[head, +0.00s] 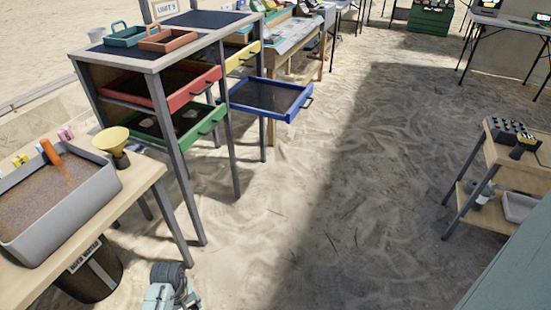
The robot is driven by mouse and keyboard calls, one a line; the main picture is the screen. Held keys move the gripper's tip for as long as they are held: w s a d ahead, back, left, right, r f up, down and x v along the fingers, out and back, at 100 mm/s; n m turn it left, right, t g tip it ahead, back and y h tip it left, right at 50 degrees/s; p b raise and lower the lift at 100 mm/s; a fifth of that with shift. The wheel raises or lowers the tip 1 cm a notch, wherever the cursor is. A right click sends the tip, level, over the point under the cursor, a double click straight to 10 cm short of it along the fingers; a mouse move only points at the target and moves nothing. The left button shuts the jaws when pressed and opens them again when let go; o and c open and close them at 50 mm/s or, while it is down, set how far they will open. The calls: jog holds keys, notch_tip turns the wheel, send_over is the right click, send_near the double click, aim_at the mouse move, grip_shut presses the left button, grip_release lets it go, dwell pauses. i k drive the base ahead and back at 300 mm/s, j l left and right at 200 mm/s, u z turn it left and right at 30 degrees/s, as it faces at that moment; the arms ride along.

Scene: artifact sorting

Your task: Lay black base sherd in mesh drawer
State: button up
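A sorting rack stands at the upper left with pulled-out mesh drawers. The red drawer (212,78) is above the green drawer (205,128) on the near side. The yellow drawer (252,50) is above the blue drawer (294,108) on the far side. The blue drawer's dark mesh floor looks empty. A few small pieces lie in the green drawer, too small to identify. I cannot pick out a black base sherd. Part of my arm shows at the bottom edge; my gripper is not in view.
A grey sand tray (105,200) and yellow funnel (112,140) stand on the wooden table at left, with a dark bin (95,275) below. Teal (125,38) and orange (168,42) trays sit on the rack. A wooden cart (500,155) stands right. Sandy ground between is clear.

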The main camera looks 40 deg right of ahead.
aim_at(277, 99)
jog(key=i+l, duration=0.15)
jog(key=l, duration=0.25)
jog(key=i+l, duration=0.1)
jog(key=l, duration=0.25)
jog(key=i+l, duration=0.15)
jog(key=l, duration=0.25)
jog(key=i+l+z, duration=0.1)
jog(key=l, duration=0.3)
jog(key=i+l, duration=0.15)
jog(key=l, duration=0.25)
jog(key=i+l, duration=0.15)
jog(key=l, duration=0.2)
jog(key=i+l, duration=0.15)
jog(key=l, duration=0.25)
jog(key=i+l+z, duration=0.1)
jog(key=l, duration=0.25)
